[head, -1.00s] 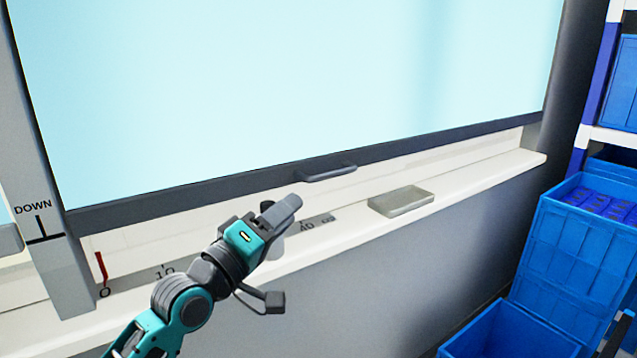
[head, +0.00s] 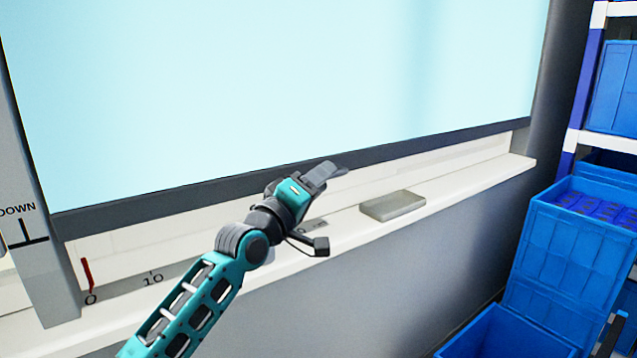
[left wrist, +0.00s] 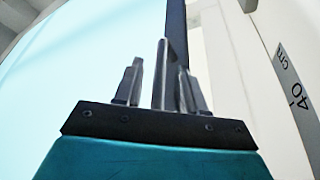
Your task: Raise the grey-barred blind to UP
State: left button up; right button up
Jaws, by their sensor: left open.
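The blind (head: 280,90) is a pale blue sheet with a dark grey bar (head: 420,149) along its bottom edge. The bar hangs a little above the white sill. Its handle is mostly hidden behind my left gripper (head: 328,172) in the head view. In the left wrist view, a grey bar that looks like the handle (left wrist: 162,75) lies between the two open fingers of the left gripper (left wrist: 160,85). I cannot tell whether the fingers touch it. My right gripper is not seen.
A DOWN mark (head: 22,238) is on the left frame post. A ruler strip (head: 150,283) runs along the sill (head: 480,185), with a red mark at 0. Blue bins (head: 570,250) and a shelf stand at right.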

pick_arm(q)
jog(key=shift+c, duration=0.3)
grip_shut()
dwell(0.3)
